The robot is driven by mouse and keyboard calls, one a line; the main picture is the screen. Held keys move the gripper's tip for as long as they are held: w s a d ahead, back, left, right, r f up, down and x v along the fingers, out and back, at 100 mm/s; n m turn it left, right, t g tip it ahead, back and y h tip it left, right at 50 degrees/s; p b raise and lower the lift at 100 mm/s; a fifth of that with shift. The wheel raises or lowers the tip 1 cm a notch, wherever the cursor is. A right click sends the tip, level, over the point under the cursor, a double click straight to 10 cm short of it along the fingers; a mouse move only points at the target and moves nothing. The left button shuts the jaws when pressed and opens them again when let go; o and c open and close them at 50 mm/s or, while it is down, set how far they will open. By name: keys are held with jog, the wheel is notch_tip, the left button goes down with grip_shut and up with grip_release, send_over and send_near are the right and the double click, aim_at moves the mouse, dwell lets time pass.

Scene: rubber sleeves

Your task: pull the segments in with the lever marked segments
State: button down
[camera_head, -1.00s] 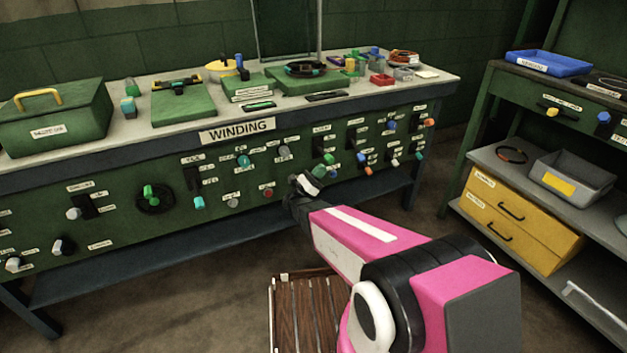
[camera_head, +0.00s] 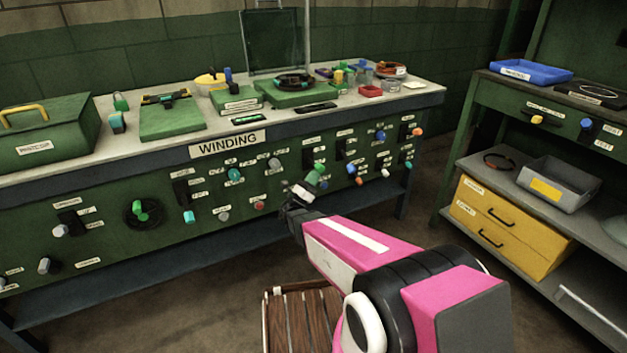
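The lever marked segments cannot be picked out, because the small labels on the green panel (camera_head: 110,259) are too blurred to read. The panel carries several knobs and levers in green, teal, blue, orange, white and grey. My gripper (camera_head: 304,189) is at the panel's right half, just below and left of a green-handled lever (camera_head: 315,174). It overlaps that lever's lower end in the picture; I cannot tell whether they touch. The fingers are small and seen from behind, so their opening is unclear. The segments cannot be made out among the small parts on the bench.
The bench marked WINDING (camera_head: 228,143) holds a green box (camera_head: 45,135), green fixtures and small trays. At right, a shelf unit has a blue tray (camera_head: 530,71), a grey bin (camera_head: 556,187) and yellow drawers (camera_head: 510,225). A slatted wooden thing (camera_head: 300,318) stands below my arm.

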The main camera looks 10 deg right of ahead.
jog(key=shift+w+r+n+t+y, duration=0.1)
jog(key=shift+r+n+t+y, duration=0.5)
jog(key=shift+r+n, duration=0.4)
jog(key=shift+r+n+t+y, duration=0.55)
jog(key=shift+r+n, duration=0.25)
jog(key=shift+r, duration=0.35)
jog(key=shift+a, duration=0.1)
jog(key=s+v, duration=0.1)
jog(key=v, duration=1.3)
jog(key=shift+r, duration=0.2)
jog(key=shift+d, duration=0.2)
